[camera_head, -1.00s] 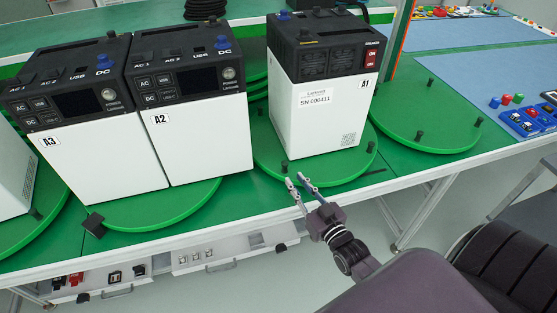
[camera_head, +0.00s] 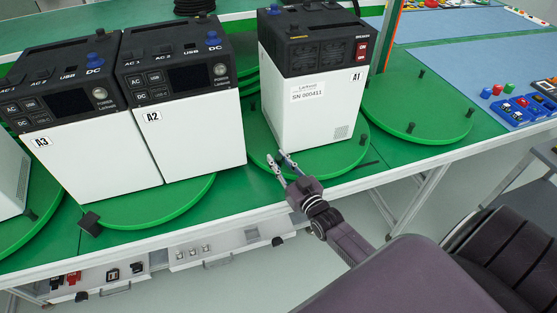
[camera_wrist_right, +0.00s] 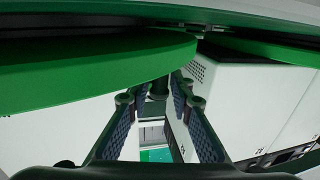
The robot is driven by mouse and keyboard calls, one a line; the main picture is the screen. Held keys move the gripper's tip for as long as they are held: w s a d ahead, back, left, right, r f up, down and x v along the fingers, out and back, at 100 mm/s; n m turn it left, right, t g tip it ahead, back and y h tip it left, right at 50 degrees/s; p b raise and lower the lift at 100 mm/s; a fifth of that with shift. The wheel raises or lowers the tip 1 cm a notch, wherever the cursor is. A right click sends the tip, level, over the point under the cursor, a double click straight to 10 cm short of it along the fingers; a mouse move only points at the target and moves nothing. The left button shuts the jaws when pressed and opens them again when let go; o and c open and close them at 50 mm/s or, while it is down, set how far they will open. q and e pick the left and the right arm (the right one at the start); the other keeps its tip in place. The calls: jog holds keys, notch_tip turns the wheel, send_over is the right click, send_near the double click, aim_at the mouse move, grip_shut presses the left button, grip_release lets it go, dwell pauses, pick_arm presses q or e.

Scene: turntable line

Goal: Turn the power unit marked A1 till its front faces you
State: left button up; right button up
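The power unit marked A1 (camera_head: 313,105) is a white box with a dark top part. It stands upright on a green turntable (camera_head: 349,158). The side towards me has vents, a red switch and a serial number label; no screen shows on it. My right gripper (camera_head: 279,157) is at the near left edge of this turntable, its fingers apart. In the right wrist view its fingers (camera_wrist_right: 160,98) are spread around a small dark peg (camera_wrist_right: 158,86) by the green disc; I cannot tell whether they touch it. My left gripper is not in view.
Units A2 (camera_head: 197,135) and A3 (camera_head: 95,160) stand close together on the turntable (camera_head: 160,213) to the left, their screens towards me. An empty turntable (camera_head: 440,120) with pegs is at the right. A small dark block (camera_head: 89,221) is at the table's front edge.

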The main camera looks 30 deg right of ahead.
jog(key=shift+c, duration=0.3)
grip_shut()
jog(key=shift+s+f, duration=0.1)
